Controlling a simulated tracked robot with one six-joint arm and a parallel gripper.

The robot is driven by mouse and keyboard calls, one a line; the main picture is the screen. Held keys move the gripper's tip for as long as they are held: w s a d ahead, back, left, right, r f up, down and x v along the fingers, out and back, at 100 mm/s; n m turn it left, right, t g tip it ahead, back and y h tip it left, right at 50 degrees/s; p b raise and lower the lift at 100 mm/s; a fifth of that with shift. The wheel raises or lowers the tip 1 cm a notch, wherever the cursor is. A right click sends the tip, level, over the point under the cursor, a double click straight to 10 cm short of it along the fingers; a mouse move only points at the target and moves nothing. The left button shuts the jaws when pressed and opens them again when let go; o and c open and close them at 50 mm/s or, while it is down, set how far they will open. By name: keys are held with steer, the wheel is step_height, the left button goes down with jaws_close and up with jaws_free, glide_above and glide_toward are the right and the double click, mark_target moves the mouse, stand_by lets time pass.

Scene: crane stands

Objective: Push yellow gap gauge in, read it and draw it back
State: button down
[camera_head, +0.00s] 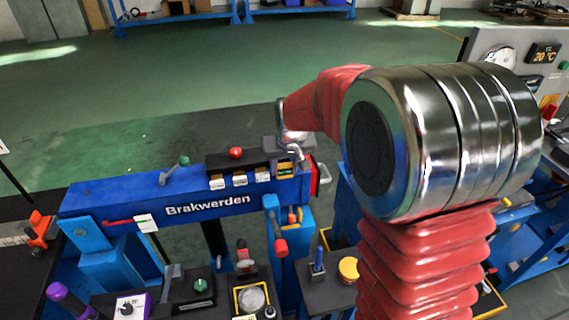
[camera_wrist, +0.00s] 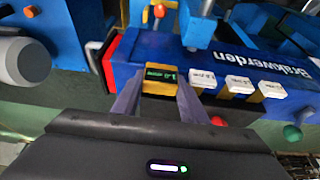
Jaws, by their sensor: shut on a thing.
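The yellow gap gauge (camera_wrist: 160,87) sits at the end of the blue Brakwerden beam (camera_wrist: 150,47), beside its red end face. It has a dark display with small lit green characters that I cannot read. My gripper (camera_wrist: 161,80) is shut on the gauge, with one grey finger on each side of it. How deep the gauge sits in the beam is hidden. In the head view the gauge (camera_head: 285,168) shows at the beam's right end, with my gripper (camera_head: 290,158) at it, partly hidden.
White-labelled blocks (camera_wrist: 239,84) stand in a row along the beam beside the gauge. A red knob (camera_head: 236,153) and a green knob (camera_head: 184,160) stick up behind the beam. A red-handled lever (camera_head: 280,247) hangs in front. Open green floor (camera_head: 230,75) lies beyond.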

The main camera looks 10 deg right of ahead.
steer(key=shift+s, duration=0.65)
steer(key=c, duration=1.1)
jaws_free()
steer(key=shift+s+r, duration=0.1)
steer(key=shift+r, duration=0.4)
steer(key=v, duration=0.7)
steer(key=shift+s+f, duration=0.1)
steer(key=shift+s, duration=0.05)
